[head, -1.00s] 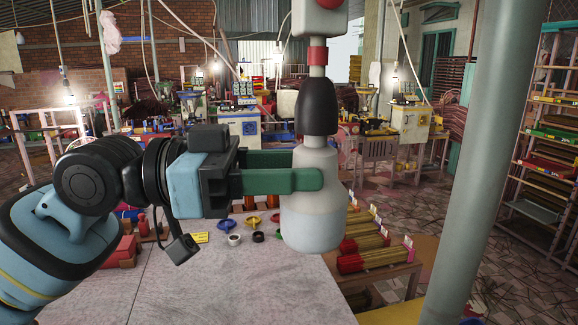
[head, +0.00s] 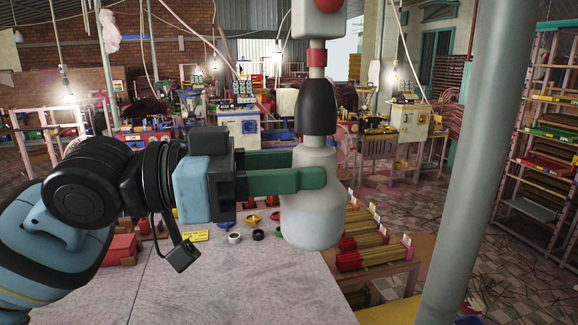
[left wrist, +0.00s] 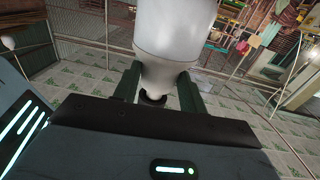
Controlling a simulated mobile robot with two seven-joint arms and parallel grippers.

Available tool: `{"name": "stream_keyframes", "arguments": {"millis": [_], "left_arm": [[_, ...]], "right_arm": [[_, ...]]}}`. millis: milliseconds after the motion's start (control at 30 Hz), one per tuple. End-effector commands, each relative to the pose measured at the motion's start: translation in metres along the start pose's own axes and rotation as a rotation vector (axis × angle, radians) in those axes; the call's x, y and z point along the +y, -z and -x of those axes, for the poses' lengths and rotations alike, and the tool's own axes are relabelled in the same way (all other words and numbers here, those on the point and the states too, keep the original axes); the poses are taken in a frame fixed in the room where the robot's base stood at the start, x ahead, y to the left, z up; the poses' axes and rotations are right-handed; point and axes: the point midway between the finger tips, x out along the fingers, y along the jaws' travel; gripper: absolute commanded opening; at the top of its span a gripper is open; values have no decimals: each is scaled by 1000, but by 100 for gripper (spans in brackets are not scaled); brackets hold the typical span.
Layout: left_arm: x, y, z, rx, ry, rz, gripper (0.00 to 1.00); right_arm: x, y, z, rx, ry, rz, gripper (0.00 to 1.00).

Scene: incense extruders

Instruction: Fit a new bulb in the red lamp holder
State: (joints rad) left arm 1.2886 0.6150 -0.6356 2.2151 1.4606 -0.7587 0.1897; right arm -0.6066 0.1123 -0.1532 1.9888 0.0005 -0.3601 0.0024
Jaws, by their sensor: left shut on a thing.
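A large white bulb (head: 311,218) hangs upright in the head view, wide end down and narrow neck up. My left gripper (head: 312,178) is shut on it, its green fingers across the bulb's upper body. The bulb's neck meets the lower end of a black socket (head: 317,108); whether it is seated inside cannot be told. Above the socket is a stem with a red band (head: 317,57), which marks the lamp holder. In the left wrist view the bulb (left wrist: 175,35) stands between the two green fingers (left wrist: 158,88). My right gripper is not in view.
Below is a pale table (head: 235,285) with several small coloured rings, a yellow label (head: 195,236) and a red box (head: 122,247). Bundles of incense sticks (head: 365,260) lie on a wooden stand to the right. A grey post (head: 470,160) stands further right.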

Motion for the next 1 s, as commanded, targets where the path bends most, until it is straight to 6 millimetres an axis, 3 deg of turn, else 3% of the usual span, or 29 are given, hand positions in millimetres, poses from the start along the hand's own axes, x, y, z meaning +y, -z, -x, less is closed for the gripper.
{"name": "stream_keyframes", "arguments": {"millis": [333, 367, 567, 1000], "left_arm": [[2, 6, 1, 14, 39, -8, 25], [2, 6, 1, 15, 39, -8, 43], [2, 4, 1, 10, 38, -5, 67], [1, 1, 0, 4, 38, -1, 67]], "right_arm": [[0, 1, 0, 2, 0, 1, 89], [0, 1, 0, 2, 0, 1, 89], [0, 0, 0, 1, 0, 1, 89], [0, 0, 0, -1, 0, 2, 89]]}}
